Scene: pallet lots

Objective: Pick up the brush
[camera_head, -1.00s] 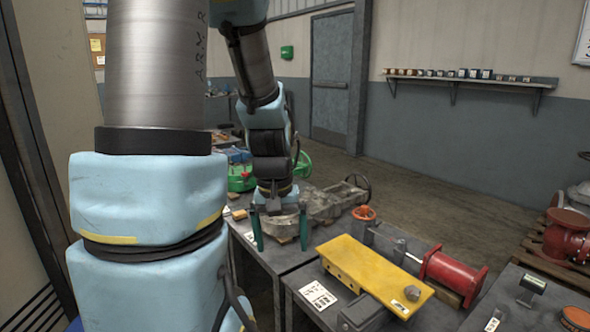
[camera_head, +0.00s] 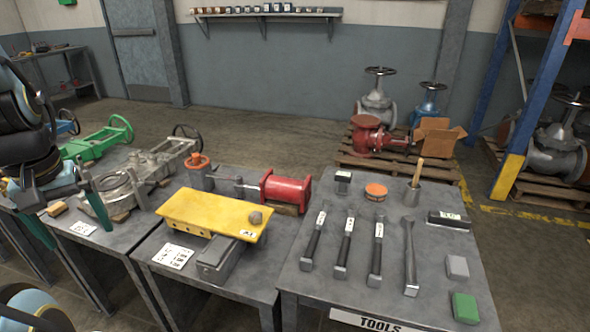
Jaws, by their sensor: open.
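A light wooden handle (camera_head: 418,172) stands up out of a small grey metal cup (camera_head: 411,194) at the back right of the tools table. It looks like the brush; its lower end is hidden inside the cup. My gripper (camera_head: 80,238) is at the far left, with its two dark green fingers pointing down and spread apart. It is open and empty, near the grey valve part on the left table, far from the cup.
The tools table (camera_head: 330,285) also holds several long dark-handled tools, an orange-lidded tin (camera_head: 376,191), a black box (camera_head: 449,220) and a green block (camera_head: 465,307). A yellow plate (camera_head: 215,214) and a red cylinder (camera_head: 286,189) lie on the middle table, between my gripper and the cup.

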